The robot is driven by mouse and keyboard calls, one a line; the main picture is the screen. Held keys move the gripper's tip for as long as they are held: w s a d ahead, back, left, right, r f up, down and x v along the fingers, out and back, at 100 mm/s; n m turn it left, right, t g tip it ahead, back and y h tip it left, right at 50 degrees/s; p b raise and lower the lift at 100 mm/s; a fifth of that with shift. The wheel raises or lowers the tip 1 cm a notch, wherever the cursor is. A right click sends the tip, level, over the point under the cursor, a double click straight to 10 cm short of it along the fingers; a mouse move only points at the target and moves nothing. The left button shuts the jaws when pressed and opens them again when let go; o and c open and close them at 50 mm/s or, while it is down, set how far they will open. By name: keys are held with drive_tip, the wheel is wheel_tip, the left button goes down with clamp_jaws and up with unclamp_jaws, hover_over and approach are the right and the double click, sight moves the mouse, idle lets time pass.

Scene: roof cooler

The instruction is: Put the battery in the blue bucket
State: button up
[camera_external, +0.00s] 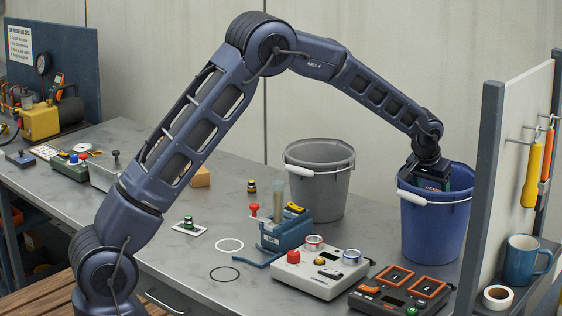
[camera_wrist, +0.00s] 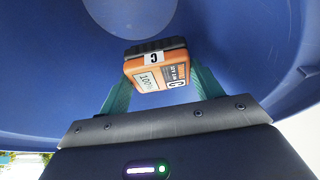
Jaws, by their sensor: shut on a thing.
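The battery (camera_wrist: 154,70) is an orange block with a black end and a white label marked C, seen in the wrist view. My gripper (camera_wrist: 156,88) is shut on it, with a green finger at each side. The blue bucket (camera_external: 430,228) stands at the right of the bench in the external view. My gripper (camera_external: 432,180) reaches down into its mouth there, and the rim hides the fingertips and the battery. In the wrist view the blue inner wall of the bucket (camera_wrist: 50,80) surrounds the battery, which is held apart from the wall.
A grey bucket (camera_external: 318,190) stands left of the blue one. A charger with orange-framed bays (camera_external: 400,292) and a white control box (camera_external: 318,272) are in front. A panel with hanging tools (camera_external: 512,150) and a blue mug (camera_external: 526,260) are close at the right.

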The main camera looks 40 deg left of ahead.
drive_tip(key=shift+f, duration=0.25)
drive_tip(key=o, duration=0.9)
drive_tip(key=shift+o, duration=0.2)
drive_tip(key=shift+r, duration=0.15)
